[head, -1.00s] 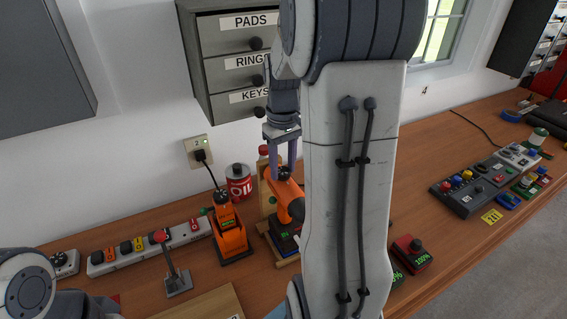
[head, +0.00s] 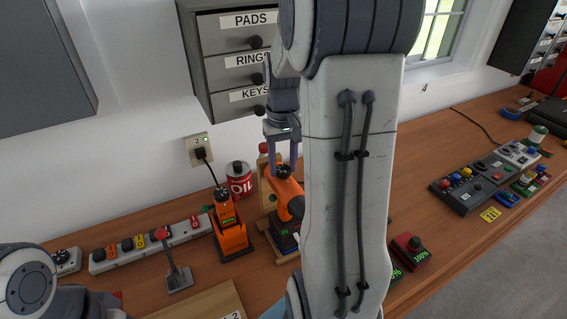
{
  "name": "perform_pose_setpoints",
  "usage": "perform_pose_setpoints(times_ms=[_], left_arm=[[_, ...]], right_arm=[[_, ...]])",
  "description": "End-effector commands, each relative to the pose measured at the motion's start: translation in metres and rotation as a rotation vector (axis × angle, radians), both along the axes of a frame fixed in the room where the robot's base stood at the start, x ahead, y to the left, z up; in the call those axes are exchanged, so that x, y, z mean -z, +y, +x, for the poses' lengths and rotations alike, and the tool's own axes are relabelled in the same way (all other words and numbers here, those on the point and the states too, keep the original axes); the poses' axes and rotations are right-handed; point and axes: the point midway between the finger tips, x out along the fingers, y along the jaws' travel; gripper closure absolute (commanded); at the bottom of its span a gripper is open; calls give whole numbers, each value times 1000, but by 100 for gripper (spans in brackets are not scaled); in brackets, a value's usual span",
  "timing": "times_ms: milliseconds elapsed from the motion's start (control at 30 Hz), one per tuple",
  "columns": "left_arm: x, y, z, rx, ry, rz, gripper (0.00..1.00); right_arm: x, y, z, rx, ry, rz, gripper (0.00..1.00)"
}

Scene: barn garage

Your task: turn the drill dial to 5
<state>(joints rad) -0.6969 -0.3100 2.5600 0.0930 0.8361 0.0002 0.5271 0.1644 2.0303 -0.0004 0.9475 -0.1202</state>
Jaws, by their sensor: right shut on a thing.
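The orange drill (head: 287,196) stands upright in a dark base on a wooden stand on the bench. A small dark dial (head: 284,173) sits on its top. My right gripper (head: 283,168) points down from above and is shut on the dial, with one finger on each side. The dial's numbers are too small to read. My right arm covers part of the drill's right side. My left gripper is out of view; only part of my left arm shows at the lower left.
Close left of the drill stands another orange tool (head: 231,228), with a red oil can (head: 239,181) behind. A power strip (head: 150,245) and a lever (head: 173,262) are farther left. Drawers (head: 230,62) hang above.

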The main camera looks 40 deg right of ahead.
Motion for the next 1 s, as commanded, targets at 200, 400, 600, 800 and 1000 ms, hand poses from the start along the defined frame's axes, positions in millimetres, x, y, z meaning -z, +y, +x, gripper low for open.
perform_pose_setpoints(times_ms=[200,400,600,800,1000], left_arm=[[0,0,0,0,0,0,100],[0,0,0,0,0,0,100],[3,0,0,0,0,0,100],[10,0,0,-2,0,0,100],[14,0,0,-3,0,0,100]], right_arm=[[-1,0,0,0,-2,-1,24],[0,0,0,-1,-1,0,24],[-12,-1,1,-1,-5,-2,24],[-50,-1,2,-1,-8,-4,24],[-86,-1,1,-1,-5,-2,24]])
